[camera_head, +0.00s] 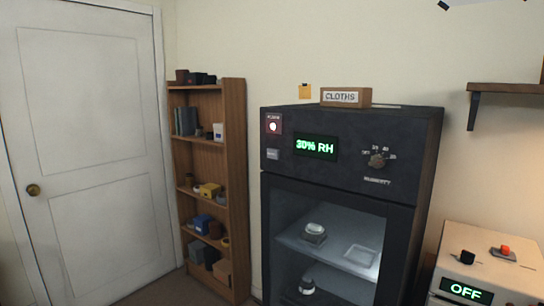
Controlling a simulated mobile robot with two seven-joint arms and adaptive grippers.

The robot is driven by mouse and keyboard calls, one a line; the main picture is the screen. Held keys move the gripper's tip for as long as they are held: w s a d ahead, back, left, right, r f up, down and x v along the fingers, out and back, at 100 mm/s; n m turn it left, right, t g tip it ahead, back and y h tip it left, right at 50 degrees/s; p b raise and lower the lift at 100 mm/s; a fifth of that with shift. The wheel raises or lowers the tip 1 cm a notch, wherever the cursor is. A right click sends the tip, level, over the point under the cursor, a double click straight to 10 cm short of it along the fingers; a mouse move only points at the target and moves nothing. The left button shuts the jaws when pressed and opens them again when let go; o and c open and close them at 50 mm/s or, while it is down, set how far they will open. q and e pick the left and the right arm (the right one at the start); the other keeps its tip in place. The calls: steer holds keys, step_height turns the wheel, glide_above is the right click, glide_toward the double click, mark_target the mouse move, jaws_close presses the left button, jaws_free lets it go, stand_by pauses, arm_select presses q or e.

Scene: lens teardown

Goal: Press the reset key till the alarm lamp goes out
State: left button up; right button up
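The alarm lamp (272,126) is a round light on a dark red plate at the upper left of the black cabinet's front. It shows bright, pinkish white, and looks lit. Below it is a small pale grey key (272,154), which looks like the reset key; its lettering is too small to read. To the right, a green display (316,147) reads "30% RH". A humidity knob (377,158) with a marked scale sits further right.
The black cabinet (420,160) has a glass door with lens-like items on shelves inside. A "CLOTHS" box (341,97) stands on top. A wooden bookcase (235,190) is left of it. A white unit (490,240) with an "OFF" display is at right, under a wall shelf (505,89).

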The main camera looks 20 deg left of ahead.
arm_select(q)
jaws_close()
stand_by(1.0)
